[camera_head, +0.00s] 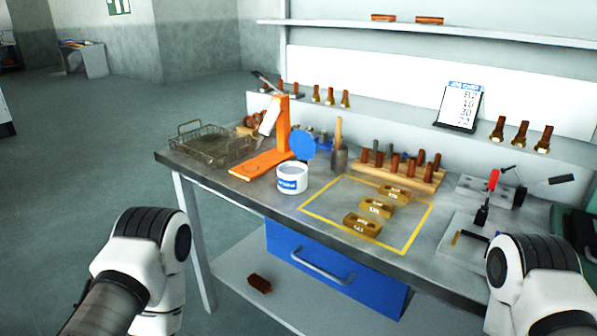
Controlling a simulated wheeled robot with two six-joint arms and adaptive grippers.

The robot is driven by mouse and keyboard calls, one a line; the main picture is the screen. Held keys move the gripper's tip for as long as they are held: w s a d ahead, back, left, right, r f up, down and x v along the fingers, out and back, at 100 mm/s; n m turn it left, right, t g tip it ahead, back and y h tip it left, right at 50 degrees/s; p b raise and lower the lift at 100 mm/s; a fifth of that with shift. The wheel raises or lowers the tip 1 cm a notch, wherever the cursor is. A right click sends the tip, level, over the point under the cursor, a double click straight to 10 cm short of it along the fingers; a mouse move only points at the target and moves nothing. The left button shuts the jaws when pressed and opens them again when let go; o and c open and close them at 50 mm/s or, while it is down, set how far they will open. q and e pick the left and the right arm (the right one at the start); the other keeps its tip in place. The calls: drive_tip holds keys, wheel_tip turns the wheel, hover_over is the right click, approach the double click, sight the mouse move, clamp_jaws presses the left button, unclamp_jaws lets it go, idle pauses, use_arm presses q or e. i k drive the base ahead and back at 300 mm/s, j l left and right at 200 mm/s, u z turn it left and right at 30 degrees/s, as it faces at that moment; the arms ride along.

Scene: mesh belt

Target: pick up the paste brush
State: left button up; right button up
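An upright tan wooden handle (338,130), which looks like the paste brush, rises from a dark grey base (339,158) on the workbench. I cannot tell whether that base is a holder or part of the brush. A white tub (292,180) with a blue label stands in front and to the left of it, with a blue disc (303,146) upright behind its rim. My left and right arms show only as white and black links at the lower left and lower right, well apart from the handle. Neither gripper's fingers are in view.
An orange stand (262,166) and a wire basket (212,148) are left of the tub. Several brass blocks lie inside a yellow outlined square (327,220). A wooden rack (400,178) stands behind them. A red-handled clamp (492,183) is at right.

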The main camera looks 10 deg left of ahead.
sight(338, 121)
drive_tip(key=z, duration=0.4)
drive_tip(key=i+j+z, duration=0.1)
drive_tip(key=j+z, duration=1.35)
drive_tip(key=k+l, duration=0.05)
drive_tip(key=l, duration=0.05)
